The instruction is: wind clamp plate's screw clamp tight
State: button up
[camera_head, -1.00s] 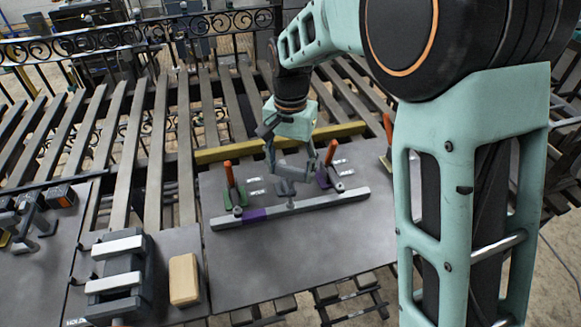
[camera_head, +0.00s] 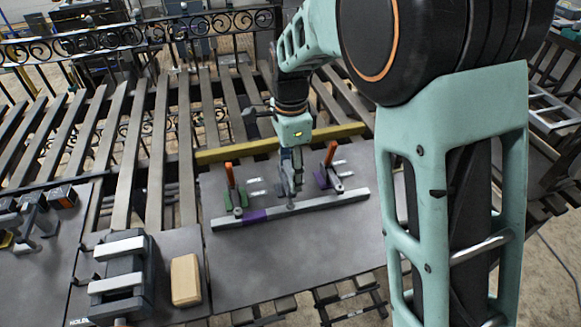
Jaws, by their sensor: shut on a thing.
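My gripper (camera_head: 290,182) points down over the middle of the grey clamp plate (camera_head: 265,265). Its fingers are closed together on the small grey screw clamp (camera_head: 290,204), whose top is mostly hidden by them. The clamp stands at the long grey bar (camera_head: 335,199), which has a purple band near its left end. To the left is a toggle clamp with an orange handle and green base (camera_head: 236,195). Whether the screw touches the bar is too small to tell.
A yellow bar (camera_head: 225,153) runs behind the plate. A dark vise with pale jaws (camera_head: 122,267) and a wooden block (camera_head: 186,280) stand at the left. More dark tools (camera_head: 38,218) lie at the far left. The plate's front is clear.

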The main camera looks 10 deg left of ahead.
jog(key=shift+w+a+r+m, duration=0.1)
jog(key=shift+m, duration=0.55)
jog(key=shift+w+r+m, duration=0.1)
jog(key=shift+m, duration=0.55)
jog(key=o, duration=1.1)
jog(key=shift+o, duration=0.3)
jog(key=shift+s+f, duration=0.1)
notch_tip(320, 180, up, 12)
